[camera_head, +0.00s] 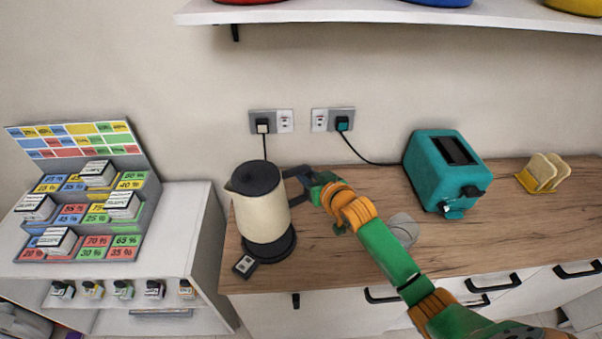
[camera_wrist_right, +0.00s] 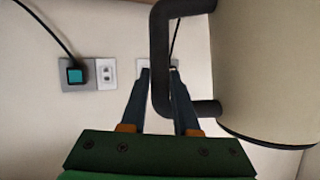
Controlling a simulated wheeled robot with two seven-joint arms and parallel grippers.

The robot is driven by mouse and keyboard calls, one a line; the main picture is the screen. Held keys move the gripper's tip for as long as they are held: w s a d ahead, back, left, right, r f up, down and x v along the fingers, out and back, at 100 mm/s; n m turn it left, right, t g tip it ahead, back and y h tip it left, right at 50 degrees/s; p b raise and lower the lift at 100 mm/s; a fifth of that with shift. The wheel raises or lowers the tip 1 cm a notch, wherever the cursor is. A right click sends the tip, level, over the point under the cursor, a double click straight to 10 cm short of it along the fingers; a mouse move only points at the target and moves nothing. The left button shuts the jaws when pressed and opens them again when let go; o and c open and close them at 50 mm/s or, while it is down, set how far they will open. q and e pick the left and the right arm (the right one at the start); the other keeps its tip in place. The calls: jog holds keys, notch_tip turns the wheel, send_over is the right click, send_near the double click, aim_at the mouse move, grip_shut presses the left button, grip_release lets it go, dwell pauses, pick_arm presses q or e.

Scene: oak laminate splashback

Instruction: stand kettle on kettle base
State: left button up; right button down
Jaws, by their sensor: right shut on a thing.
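The cream kettle (camera_head: 262,217) with a dark lid and dark handle (camera_head: 297,186) is upright over the round black kettle base (camera_head: 283,248) at the left of the wooden worktop. The base shows below and to the right of the kettle's bottom; I cannot tell whether the two touch. My right gripper (camera_head: 309,182) is shut on the handle, from the right side. In the right wrist view the fingers (camera_wrist_right: 160,78) are at the dark handle (camera_wrist_right: 160,50), with the kettle body (camera_wrist_right: 265,70) at the right; the base is out of that view. My left gripper is not in view.
A small dark box with a pale face (camera_head: 244,266) is at the base's front left. A teal toaster (camera_head: 432,173), a toast rack (camera_head: 541,174) and a grey round thing (camera_head: 405,229) stand to the right. Wall sockets (camera_head: 285,121) are behind. A white shelf (camera_head: 380,14) hangs above.

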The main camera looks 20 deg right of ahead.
jog(key=f+b, duration=0.5)
jog(key=shift+s+d+f, duration=0.2)
jog(key=shift+f, duration=0.1)
jog(key=shift+s+d+r, duration=0.1)
jog(key=shift+d+r, duration=0.05)
jog(key=shift+r, duration=0.05)
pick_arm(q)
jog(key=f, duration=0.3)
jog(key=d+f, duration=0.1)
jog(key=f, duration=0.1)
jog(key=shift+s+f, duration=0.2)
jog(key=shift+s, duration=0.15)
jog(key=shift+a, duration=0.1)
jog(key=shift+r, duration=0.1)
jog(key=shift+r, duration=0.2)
pick_arm(e)
jog(key=shift+s, duration=0.1)
pick_arm(q)
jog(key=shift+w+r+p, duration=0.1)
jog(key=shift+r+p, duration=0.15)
jog(key=shift+p, duration=0.2)
pick_arm(e)
jog(key=shift+a, duration=0.2)
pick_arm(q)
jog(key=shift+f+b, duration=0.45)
pick_arm(e)
jog(key=shift+f, duration=0.6)
